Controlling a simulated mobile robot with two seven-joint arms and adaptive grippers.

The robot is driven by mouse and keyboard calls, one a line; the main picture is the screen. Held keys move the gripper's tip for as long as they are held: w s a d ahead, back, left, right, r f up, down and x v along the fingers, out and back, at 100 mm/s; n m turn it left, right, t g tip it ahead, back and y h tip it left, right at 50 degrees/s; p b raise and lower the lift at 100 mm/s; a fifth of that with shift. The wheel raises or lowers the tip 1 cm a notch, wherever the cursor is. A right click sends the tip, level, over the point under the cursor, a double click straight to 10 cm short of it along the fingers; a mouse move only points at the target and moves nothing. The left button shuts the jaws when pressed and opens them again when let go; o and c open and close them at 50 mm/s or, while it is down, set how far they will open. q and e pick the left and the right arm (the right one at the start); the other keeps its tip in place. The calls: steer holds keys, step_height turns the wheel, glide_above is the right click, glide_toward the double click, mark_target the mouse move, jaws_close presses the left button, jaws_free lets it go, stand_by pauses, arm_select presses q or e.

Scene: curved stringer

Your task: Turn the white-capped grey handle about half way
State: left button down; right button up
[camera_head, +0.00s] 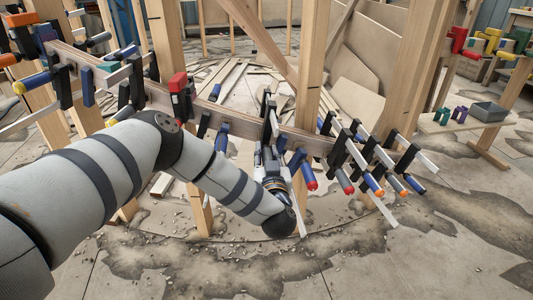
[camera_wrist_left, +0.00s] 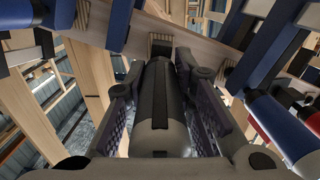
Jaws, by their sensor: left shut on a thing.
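The grey handle (camera_wrist_left: 160,90) with a pale cap (camera_wrist_left: 163,140) lies lengthwise in the middle of the left wrist view. My left gripper (camera_wrist_left: 161,112) has one finger on each side of it and is shut on it. In the head view my left gripper (camera_head: 270,158) is at the curved wooden stringer, among the clamps, and hides most of the handle. My right gripper is in neither view.
The curved stringer (camera_head: 240,124) carries several clamps. Just right of my gripper are a red-tipped blue handle (camera_head: 303,170) and a red-tipped grey handle (camera_head: 345,182). A wooden post (camera_head: 311,65) stands close behind.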

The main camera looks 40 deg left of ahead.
arm_select(q)
steer(key=shift+r+m+p, duration=0.25)
steer(key=shift+m+p, duration=0.6)
steer(key=shift+m, duration=0.05)
steer(key=shift+m+p, duration=0.6)
steer(key=shift+m, duration=0.2)
steer(key=m+p, duration=0.1)
steer(key=m, duration=0.1)
steer(key=shift+f+m, duration=0.1)
steer(key=shift+m, duration=0.3)
steer(key=m+p, duration=0.1)
steer(key=m, duration=0.1)
steer(key=shift+d+f+m, duration=0.1)
steer(key=shift+m, duration=0.3)
steer(key=m, duration=0.4)
steer(key=shift+f, duration=0.1)
steer(key=shift+m, duration=2.2)
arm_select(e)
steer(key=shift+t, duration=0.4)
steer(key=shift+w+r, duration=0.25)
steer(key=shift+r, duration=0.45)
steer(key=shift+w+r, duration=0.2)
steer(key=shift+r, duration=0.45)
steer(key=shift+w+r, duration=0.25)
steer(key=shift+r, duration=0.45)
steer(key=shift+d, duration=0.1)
arm_select(q)
steer(key=shift+f, duration=0.1)
